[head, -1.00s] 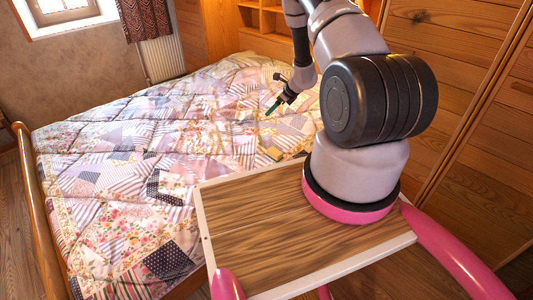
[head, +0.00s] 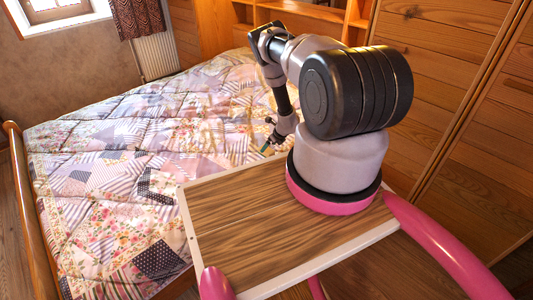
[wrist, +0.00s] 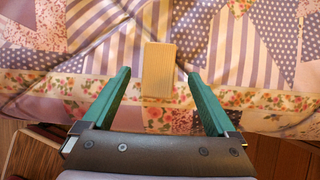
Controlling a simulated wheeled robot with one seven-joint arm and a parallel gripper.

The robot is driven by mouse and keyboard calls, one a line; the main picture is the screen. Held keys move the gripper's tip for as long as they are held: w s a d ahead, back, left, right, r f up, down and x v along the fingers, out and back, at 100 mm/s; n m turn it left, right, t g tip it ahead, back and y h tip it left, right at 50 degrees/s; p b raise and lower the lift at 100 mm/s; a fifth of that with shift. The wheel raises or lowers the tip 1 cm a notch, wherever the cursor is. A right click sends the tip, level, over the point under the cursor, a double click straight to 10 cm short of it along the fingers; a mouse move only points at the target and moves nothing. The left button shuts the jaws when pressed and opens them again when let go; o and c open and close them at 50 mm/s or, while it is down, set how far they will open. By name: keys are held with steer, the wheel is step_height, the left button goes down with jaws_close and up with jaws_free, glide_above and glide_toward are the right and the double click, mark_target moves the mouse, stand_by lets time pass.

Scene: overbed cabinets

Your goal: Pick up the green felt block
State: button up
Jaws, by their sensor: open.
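A small pale tan block with a wood-like look (wrist: 159,62) lies on the patchwork quilt in the wrist view. I see no green felt block; the green I see is on my gripper's fingers. My gripper (wrist: 159,74) is open, with one finger to each side of the tan block's near part and gaps on both sides. Nothing is held. How high the fingers are above the quilt is hard to tell. In the head view my gripper (head: 266,149) is over the near right part of the bed, and the block cannot be made out there.
The quilted bed (head: 110,165) fills the left and middle, with its wooden edge at left. Wooden cabinet doors (head: 440,70) stand close on the right. Open shelves (head: 302,18) and a radiator (head: 155,55) are at the back. The quilt around the block looks clear.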

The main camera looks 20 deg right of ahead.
steer(key=x, duration=0.4)
steer(key=shift+f, duration=0.2)
jaws_close()
steer(key=shift+r, duration=5.05)
